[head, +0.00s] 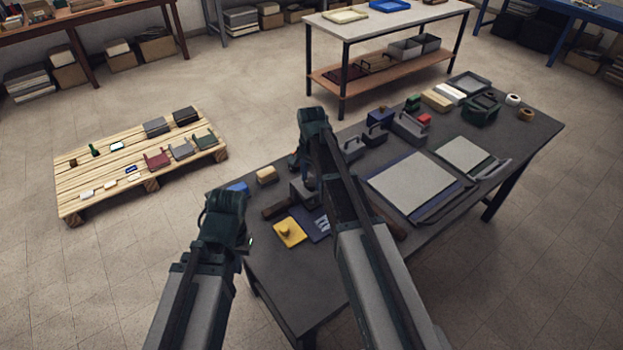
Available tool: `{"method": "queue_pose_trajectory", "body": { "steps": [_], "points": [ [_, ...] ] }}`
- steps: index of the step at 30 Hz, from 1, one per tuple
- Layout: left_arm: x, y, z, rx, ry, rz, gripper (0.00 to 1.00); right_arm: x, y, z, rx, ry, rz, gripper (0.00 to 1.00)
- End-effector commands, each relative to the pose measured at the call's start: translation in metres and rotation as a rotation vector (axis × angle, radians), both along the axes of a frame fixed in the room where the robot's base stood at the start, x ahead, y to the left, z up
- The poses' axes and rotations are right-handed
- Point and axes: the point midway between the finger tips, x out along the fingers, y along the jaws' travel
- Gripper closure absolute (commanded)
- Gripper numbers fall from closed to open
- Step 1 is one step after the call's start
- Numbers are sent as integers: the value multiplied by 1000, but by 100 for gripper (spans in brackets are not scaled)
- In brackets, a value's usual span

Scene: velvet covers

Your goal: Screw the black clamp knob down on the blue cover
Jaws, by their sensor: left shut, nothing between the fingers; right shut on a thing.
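My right gripper (296,166) points down over a dark box-like block (303,191) near the table's left end. It is shut on a small dark thing, which I take for the black clamp knob; at this size it blends with the fingers. The blue cover is hard to pick out: a blue piece (238,187) lies at the table's left edge, partly behind my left arm, and a dark blue plate with pale marks (317,222) lies in front of the block. My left gripper (246,243) is shut and empty, low by the table's left edge, partly hidden by its own arm.
A yellow plate with a knob (289,233), a tan block (266,175) and a brown-handled tool (277,209) lie close by. A large grey panel (415,184) lies to the right. Several boxes and tape rolls crowd the far end. The near left table corner is bare.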

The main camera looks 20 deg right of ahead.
Motion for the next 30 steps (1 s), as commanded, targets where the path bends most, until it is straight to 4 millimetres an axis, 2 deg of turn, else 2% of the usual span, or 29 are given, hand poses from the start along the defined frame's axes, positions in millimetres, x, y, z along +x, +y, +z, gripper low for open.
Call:
{"method": "queue_pose_trajectory", "body": {
  "steps": [15,30],
  "points": [
    [0,0,0,0,0,0,100,0,0,0,0,0,-418,96],
    [0,0,0,0,0,0,100,0,0,0,0,0,-570,96]
  ]
}}
